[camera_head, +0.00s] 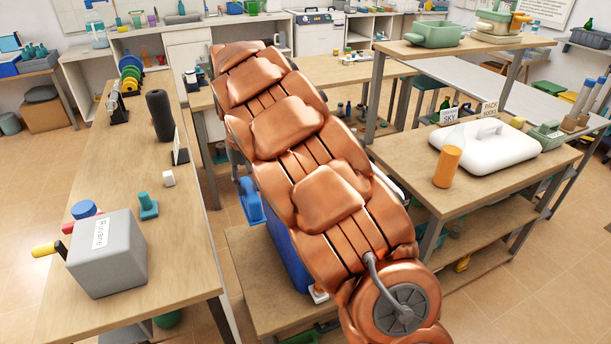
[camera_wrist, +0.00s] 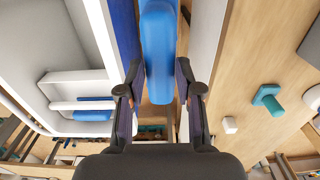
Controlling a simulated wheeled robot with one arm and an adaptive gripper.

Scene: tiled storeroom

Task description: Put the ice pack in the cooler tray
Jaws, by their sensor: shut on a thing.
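My gripper (camera_wrist: 157,72) is shut on a blue ice pack (camera_wrist: 158,35), a long rounded block between the two dark fingers in the wrist view. The ice pack also shows in the head view (camera_head: 251,203), left of my arm; the arm hides most of the gripper there. The cooler stands beside it, with blue outer wall (camera_head: 288,250) partly hidden behind my arm. In the wrist view its white interior opens to the left. A white cooler tray (camera_wrist: 77,84) appears inside, with blue showing by it. The held pack is outside the cooler, beside its wall.
The left table (camera_head: 150,265) holds a grey box (camera_head: 107,253), a teal piece (camera_head: 148,206) and a white cube (camera_head: 168,178). A white lid (camera_head: 485,150) and an orange cylinder (camera_head: 447,167) stand on the right bench. A floor gap separates the left table from the cooler's low bench.

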